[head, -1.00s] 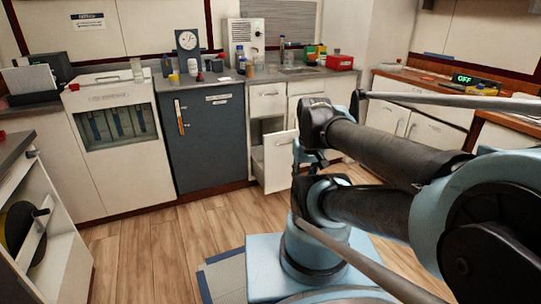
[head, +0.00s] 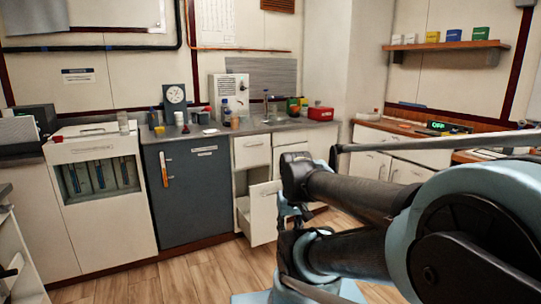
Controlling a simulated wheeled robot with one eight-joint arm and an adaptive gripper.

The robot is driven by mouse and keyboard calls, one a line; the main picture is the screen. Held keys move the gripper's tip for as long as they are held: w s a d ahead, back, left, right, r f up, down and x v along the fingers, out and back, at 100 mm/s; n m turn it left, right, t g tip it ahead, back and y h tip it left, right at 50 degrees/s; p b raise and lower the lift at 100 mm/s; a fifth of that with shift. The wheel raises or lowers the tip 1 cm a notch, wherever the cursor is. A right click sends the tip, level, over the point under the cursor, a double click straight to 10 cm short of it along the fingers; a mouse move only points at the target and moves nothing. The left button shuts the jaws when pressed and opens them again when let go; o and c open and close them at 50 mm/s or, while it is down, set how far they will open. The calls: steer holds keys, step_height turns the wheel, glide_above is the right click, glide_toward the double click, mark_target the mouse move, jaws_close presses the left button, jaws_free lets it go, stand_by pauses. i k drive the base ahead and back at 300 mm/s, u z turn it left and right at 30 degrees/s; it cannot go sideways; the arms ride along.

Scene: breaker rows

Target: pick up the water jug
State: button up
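I cannot make out a thing that is surely the water jug. Small bottles and containers stand on the far counter, among them a clear vessel (head: 123,124) on the white cabinet at left and a slim clear bottle (head: 266,106) near the sink. Both are too small to identify. My arm is folded across the right side of the head view. Its end, my gripper (head: 291,212), seems to hang down in front of the open drawer, small and dark. Its fingers cannot be told apart, and I see nothing held in it.
A drawer (head: 264,212) stands pulled out below the far counter. A dark blue cabinet (head: 198,200) is left of it. A red box (head: 321,113) sits on the counter. A wall shelf (head: 450,46) holds small boxes. The wooden floor (head: 190,275) in front is clear.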

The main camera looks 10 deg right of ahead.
mark_target(272, 109)
steer(key=z, duration=0.25)
steer(key=i, duration=0.65)
steer(key=z, duration=0.45)
steer(key=i, duration=1.3)
steer(key=u, duration=0.1)
